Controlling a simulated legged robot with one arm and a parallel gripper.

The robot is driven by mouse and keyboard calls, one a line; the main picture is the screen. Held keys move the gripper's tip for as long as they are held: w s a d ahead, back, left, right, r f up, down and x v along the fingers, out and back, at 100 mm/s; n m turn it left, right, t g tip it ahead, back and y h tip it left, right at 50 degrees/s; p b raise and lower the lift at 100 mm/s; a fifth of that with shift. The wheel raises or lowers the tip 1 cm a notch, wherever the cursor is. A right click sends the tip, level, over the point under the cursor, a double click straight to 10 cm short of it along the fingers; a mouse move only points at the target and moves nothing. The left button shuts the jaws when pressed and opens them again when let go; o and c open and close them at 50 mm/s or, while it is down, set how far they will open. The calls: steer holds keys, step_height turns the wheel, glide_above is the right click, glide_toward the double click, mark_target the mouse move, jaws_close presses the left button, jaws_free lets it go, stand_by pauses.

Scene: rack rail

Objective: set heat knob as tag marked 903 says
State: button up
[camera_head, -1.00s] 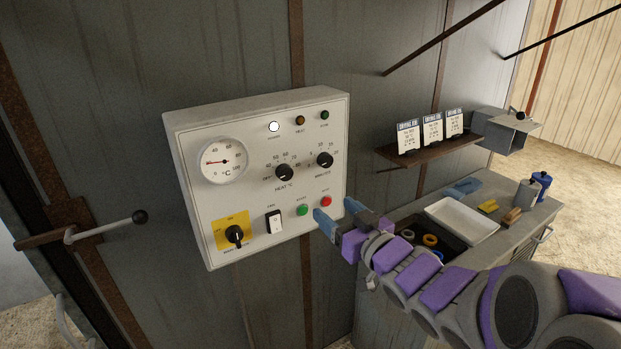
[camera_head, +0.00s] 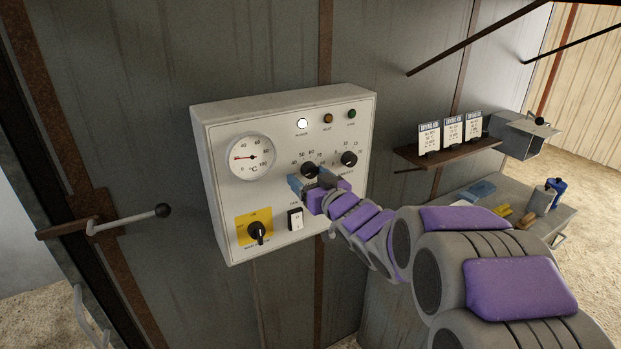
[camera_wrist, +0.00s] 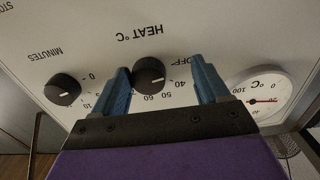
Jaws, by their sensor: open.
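The black heat knob (camera_head: 310,169) is on the white control box (camera_head: 212,190), partly hidden by my gripper in the head view. In the wrist view, upside down, the heat knob (camera_wrist: 149,75) shows below the words HEAT °C.
The minutes knob (camera_head: 349,159) is right of the heat knob. A round gauge (camera_head: 250,157), a yellow-plated switch (camera_head: 257,233) and a rocker switch (camera_head: 295,219) share the box. A lever (camera_head: 130,219) sticks out at left. A bench with items is at right.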

steer(key=shift+w+a, duration=0.25)
steer(key=shift+a, duration=0.05)
steer(key=d, duration=0.2)
steer(key=shift+w+d+r, duration=0.15)
steer(key=shift+w+d, duration=0.15)
steer(key=shift+d, duration=0.3)
steer(key=shift+a, duration=1.05)
steer(key=c, duration=0.5)
steer(key=shift+c, duration=0.7)
steer(key=shift+d, duration=0.3)
steer(key=c, duration=0.3)
steer(key=shift+c, duration=0.5)
